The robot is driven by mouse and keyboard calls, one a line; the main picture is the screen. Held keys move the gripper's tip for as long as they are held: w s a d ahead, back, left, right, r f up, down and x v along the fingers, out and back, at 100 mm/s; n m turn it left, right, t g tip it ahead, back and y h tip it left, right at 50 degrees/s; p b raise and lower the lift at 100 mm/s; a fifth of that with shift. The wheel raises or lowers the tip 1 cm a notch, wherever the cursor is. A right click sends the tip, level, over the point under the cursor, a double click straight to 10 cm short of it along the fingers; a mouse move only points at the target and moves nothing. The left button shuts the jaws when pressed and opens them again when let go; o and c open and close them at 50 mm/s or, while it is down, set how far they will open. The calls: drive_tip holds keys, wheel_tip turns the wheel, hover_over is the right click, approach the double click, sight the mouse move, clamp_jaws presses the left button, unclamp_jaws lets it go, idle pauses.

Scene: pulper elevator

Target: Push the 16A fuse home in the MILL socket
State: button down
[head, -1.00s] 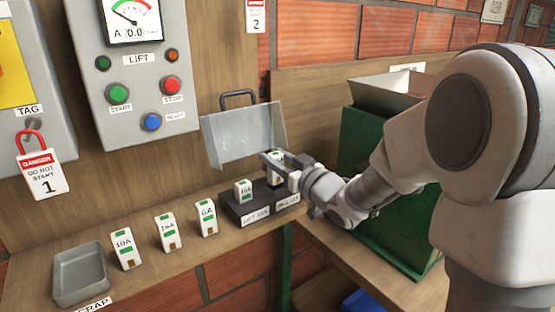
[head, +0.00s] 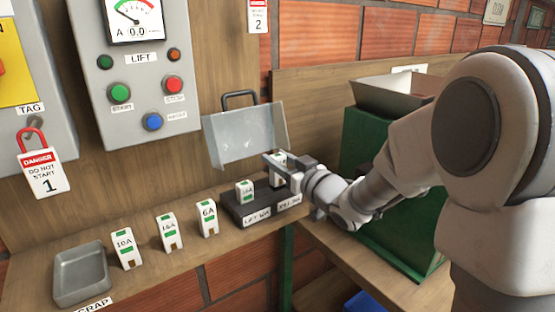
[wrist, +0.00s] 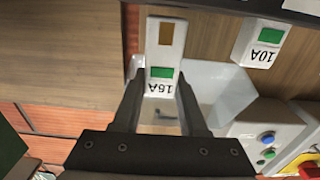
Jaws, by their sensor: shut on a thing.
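The 16A fuse (wrist: 165,50), white with a green patch, is between the fingertips of my gripper (wrist: 162,75) in the wrist view. In the head view my gripper (head: 281,161) is shut on it, over the right end of the black socket block (head: 250,213). That is the MILL side; its label (head: 291,202) is blurred. The fuse stands roughly upright at the block, its lower end partly hidden. I cannot tell how deep it sits. A second fuse (head: 244,191) stands in the LIFT socket to the left; it reads 10A in the wrist view (wrist: 263,40).
A clear raised cover (head: 245,135) with a dark handle is behind the block. Three spare fuses, 10A (head: 125,248), 16A (head: 170,232) and 6A (head: 207,218), stand on the shelf beside a grey scrap tray (head: 80,275). A green bin (head: 365,150) stands to the right.

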drive_tip(key=shift+f+b, duration=2.15)
drive_tip(key=shift+b, duration=0.2)
idle(2.1)
drive_tip(key=shift+c, duration=1.8)
unclamp_jaws()
